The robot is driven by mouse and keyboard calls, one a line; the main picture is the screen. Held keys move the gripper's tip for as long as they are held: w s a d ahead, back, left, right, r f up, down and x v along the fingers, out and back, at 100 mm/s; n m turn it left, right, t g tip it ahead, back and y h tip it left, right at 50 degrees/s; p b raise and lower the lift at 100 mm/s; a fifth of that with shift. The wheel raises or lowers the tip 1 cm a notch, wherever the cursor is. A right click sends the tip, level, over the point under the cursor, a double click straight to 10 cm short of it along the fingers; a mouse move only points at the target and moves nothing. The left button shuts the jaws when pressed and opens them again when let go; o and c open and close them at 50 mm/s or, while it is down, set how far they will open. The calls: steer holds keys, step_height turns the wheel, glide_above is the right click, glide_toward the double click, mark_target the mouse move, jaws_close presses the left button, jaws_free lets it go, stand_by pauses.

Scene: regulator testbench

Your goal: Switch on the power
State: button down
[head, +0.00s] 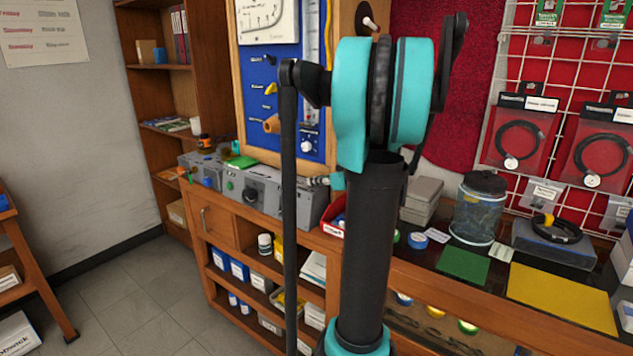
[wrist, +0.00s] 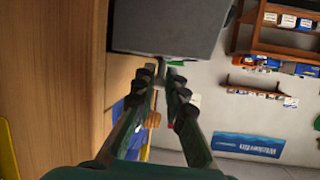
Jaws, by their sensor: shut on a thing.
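A row of grey control boxes (head: 250,190) stands on the wooden bench, with a green button (head: 230,185) and a dark round knob (head: 250,195) on the middle one. My gripper (wrist: 162,72) is at the lower edge of a grey box (wrist: 165,28) in the wrist view. Its fingertips are close together around a small pale part (wrist: 176,62) at that edge, mostly hidden, so I cannot tell which switch it is. In the head view my gripper (head: 318,181) is beside the rightmost box, and my arm covers much of that area.
A blue panel (head: 262,85) with gauge, tube and knobs rises behind the boxes. On the right bench are a lidded jar (head: 479,210), a green mat (head: 464,265) and a yellow mat (head: 562,298). Shelves below hold several small boxes.

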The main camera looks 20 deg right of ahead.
steer(key=c, duration=1.6)
jaws_free()
steer(key=shift+o, duration=0.2)
steer(key=v, duration=1.2)
steer(key=s+a+f+m+g, duration=0.1)
steer(key=s+a+f+g, duration=0.15)
steer(key=a+f, duration=0.4)
steer(key=s+a+f+g, duration=0.2)
steer(key=a+f+g, duration=0.1)
steer(key=a+f, duration=0.4)
steer(key=s+a+f+m+g+h, duration=0.1)
steer(key=s+a+f+h, duration=0.1)
steer(key=s+f, duration=0.3)
steer(key=s+a+f+m+g+h, duration=0.2)
steer(key=s+a+f+h, duration=0.1)
steer(key=s, duration=0.5)
step_height(320, 180, down, 2)
steer(key=shift+a+f+h, duration=0.25)
steer(key=shift+a+h, duration=0.05)
steer(key=shift+h, duration=0.2)
